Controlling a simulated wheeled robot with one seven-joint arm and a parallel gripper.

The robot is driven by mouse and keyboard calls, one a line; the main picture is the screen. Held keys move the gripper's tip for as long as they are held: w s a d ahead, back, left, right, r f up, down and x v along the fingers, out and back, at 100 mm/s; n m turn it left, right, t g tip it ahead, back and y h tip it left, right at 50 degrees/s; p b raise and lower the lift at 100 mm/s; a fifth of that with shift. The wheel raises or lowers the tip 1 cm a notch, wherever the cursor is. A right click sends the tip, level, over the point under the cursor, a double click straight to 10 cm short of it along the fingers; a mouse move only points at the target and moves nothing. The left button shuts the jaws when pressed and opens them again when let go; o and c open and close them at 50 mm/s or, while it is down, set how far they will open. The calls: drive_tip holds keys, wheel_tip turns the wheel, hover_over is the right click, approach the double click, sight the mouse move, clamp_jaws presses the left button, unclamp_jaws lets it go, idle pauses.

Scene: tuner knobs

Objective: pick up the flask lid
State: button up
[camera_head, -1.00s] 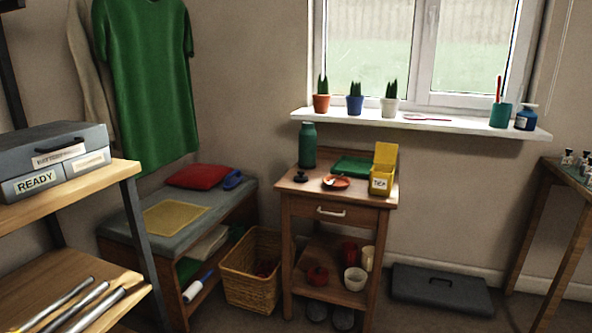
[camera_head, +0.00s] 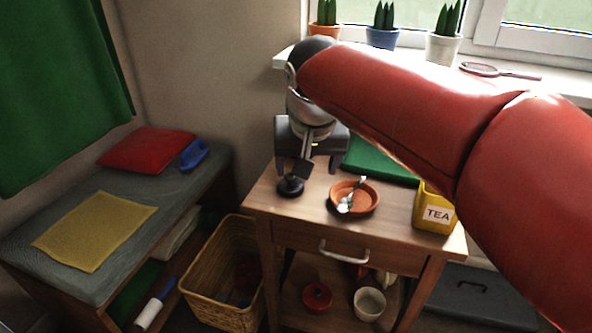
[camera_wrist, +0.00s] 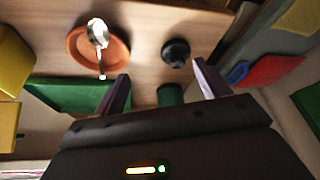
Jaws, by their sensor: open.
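The flask lid (camera_head: 290,187) is small, black and round with a knob on top.
An orange dish (camera_head: 367,197) with a spoon stands right of the lid. A yellow tea box (camera_head: 434,212) and a green flat thing (camera_head: 378,163) are also on the table (camera_head: 300,218). Potted plants line the windowsill behind. A wicker basket (camera_head: 208,297) stands on the floor at left.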

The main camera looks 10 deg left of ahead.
sight(290, 177)
drive_tip(key=w+a+f, duration=0.1)
drive_tip(key=f, duration=0.1)
drive_tip(key=w+a+f, duration=0.1)
drive_tip(key=w+f, duration=0.1)
drive_tip(key=w+a+f, duration=0.1)
drive_tip(key=a+f, duration=0.1)
drive_tip(key=f, duration=0.1)
drive_tip(key=shift+w+a+b, duration=0.1)
drive_tip(key=shift+w+b, duration=0.1)
drive_tip(key=shift+b, duration=0.1)
drive_tip(key=c, duration=1)
